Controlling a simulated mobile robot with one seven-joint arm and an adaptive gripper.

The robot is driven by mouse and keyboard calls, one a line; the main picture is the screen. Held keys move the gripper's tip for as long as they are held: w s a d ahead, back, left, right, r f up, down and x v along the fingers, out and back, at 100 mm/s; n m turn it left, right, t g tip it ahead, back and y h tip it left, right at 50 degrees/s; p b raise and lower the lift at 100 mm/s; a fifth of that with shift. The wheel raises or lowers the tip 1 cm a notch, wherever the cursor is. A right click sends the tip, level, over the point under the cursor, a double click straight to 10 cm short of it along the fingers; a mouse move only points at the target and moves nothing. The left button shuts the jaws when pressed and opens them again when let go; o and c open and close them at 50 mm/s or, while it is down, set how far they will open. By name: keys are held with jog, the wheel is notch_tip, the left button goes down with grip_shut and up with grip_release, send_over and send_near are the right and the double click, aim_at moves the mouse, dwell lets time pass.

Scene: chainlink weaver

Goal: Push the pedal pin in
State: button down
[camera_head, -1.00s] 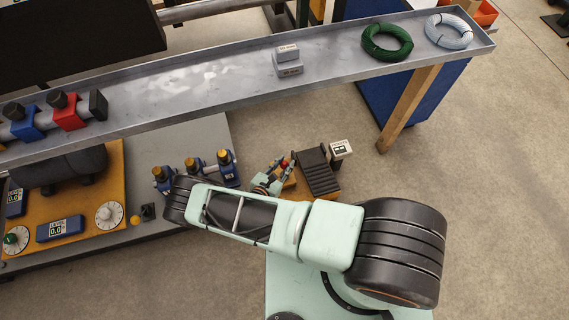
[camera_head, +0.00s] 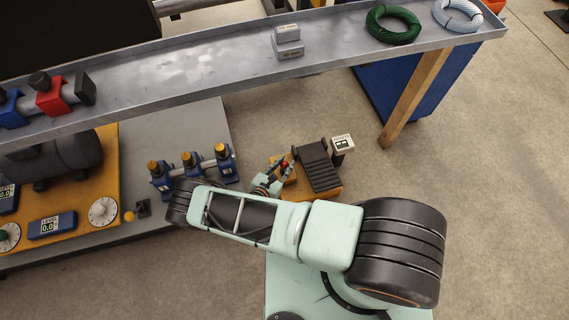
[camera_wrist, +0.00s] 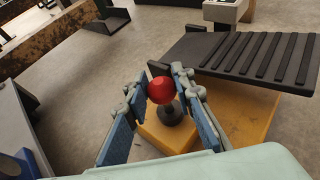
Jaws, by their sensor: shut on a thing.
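The pedal pin shows in the wrist view as a red ball knob (camera_wrist: 161,90) on a dark collar (camera_wrist: 173,112), set in the yellow block beside the black ribbed pedal (camera_wrist: 262,55). My gripper (camera_wrist: 160,85) has its two blue-padded fingers on either side of the red knob, shut on it. In the head view the pedal (camera_head: 317,165) lies on its yellow base (camera_head: 329,194), with the red knob (camera_head: 284,164) partly hidden by my gripper (camera_head: 282,167). How deep the pin sits cannot be told.
A small post with a white display (camera_head: 343,143) stands right of the pedal. A long metal tray (camera_head: 200,65) runs behind, held by a wooden leg (camera_head: 416,97). Open floor lies right of the pedal.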

jog(key=shift+f, duration=0.3)
jog(key=c, duration=1.7)
grip_release()
jog(key=shift+o, duration=0.2)
jog(key=v, duration=1.2)
